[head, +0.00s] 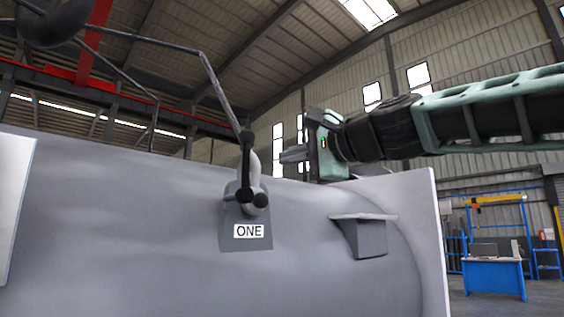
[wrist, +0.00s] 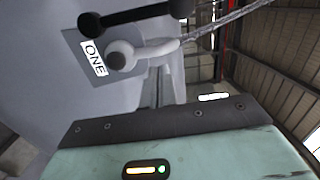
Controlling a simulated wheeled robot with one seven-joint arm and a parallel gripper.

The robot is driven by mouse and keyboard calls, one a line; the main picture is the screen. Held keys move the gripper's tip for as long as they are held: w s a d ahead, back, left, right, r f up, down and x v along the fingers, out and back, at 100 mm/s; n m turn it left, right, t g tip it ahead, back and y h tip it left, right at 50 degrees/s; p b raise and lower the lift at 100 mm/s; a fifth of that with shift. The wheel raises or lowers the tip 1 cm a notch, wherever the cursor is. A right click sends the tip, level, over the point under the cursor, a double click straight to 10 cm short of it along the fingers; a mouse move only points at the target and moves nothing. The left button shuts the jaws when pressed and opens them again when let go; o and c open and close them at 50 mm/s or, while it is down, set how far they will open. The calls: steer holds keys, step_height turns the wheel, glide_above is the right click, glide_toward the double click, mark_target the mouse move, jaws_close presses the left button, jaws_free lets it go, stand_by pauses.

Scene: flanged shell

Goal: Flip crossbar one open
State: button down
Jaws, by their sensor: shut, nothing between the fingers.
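Crossbar one is a short black bar with rounded ends (head: 246,168). It stands roughly upright on a grey mount above the white "ONE" label (head: 249,231). In the wrist view the black bar (wrist: 135,14) is at the top, with a grey curved arm and a round knob (wrist: 120,55) below it and the label (wrist: 93,57) to the left. My gripper (head: 284,156) is to the right of the crossbar in the head view, its fingers shut, pointing left, and empty. A gap shows between fingertips and bar; its depth is unclear.
The mount sits on a large grey cylindrical shell (head: 130,220) with a pale end flange (head: 428,230). A grey bracket (head: 366,236) juts out right of the label. A thin bent rod (head: 222,93) rises from the mount. Open air surrounds my gripper above the shell.

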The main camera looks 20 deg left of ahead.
steer(key=b+v, duration=0.5)
steer(key=v, duration=0.3)
steer(key=shift+s, duration=0.45)
